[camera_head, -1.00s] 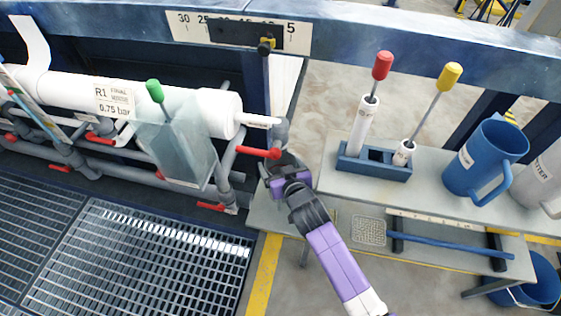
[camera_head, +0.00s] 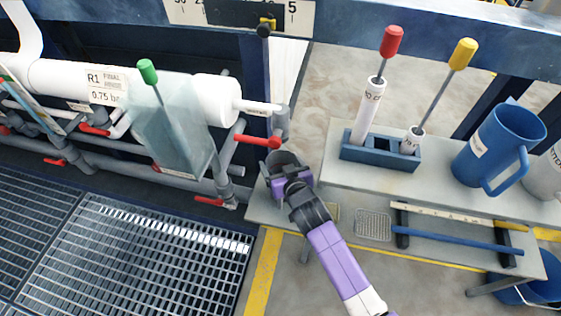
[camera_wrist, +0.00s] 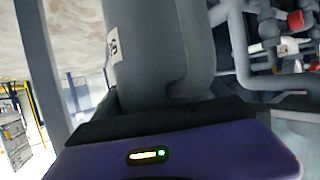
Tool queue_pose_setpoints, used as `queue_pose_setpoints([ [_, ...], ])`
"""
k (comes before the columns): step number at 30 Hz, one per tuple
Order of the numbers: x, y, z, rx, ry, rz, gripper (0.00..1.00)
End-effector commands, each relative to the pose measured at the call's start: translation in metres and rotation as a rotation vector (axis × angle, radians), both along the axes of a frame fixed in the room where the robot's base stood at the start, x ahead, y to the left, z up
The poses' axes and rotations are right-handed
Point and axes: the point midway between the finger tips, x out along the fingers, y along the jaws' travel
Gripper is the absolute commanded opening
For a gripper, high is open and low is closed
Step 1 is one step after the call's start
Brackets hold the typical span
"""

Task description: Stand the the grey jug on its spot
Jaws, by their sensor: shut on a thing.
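My gripper (camera_head: 290,183) is purple and shut on a dark grey jug (camera_head: 281,159), which shows only in part above the jaws in the head view. In the wrist view the grey jug (camera_wrist: 148,45) fills the middle, with a small white label on its side; its lower part is hidden behind the gripper edge (camera_wrist: 165,125). The jug is beside the grey pipework and over or near the left end of the low bench shelf (camera_head: 262,208). I cannot tell whether it touches the shelf.
A red valve handle (camera_head: 258,141) and grey pipe are close to the jug. A blue holder (camera_head: 380,152) with tools, a blue jug (camera_head: 499,146) and a pale container (camera_head: 546,175) stand on the upper bench.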

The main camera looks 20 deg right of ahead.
Motion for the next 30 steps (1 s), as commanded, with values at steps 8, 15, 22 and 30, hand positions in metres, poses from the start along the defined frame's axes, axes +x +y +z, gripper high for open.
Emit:
queue_pose_setpoints([
  [8,0.0,0.001,-0.003,0.0,-0.001,0.001,0.13],
  [15,0.0,0.001,-0.004,0.0,-0.001,0.001,0.13],
  [22,0.0,0.001,-0.008,0.0,-0.001,0.001,0.13],
  [30,0.0,0.001,-0.013,0.0,-0.001,0.001,0.13],
])
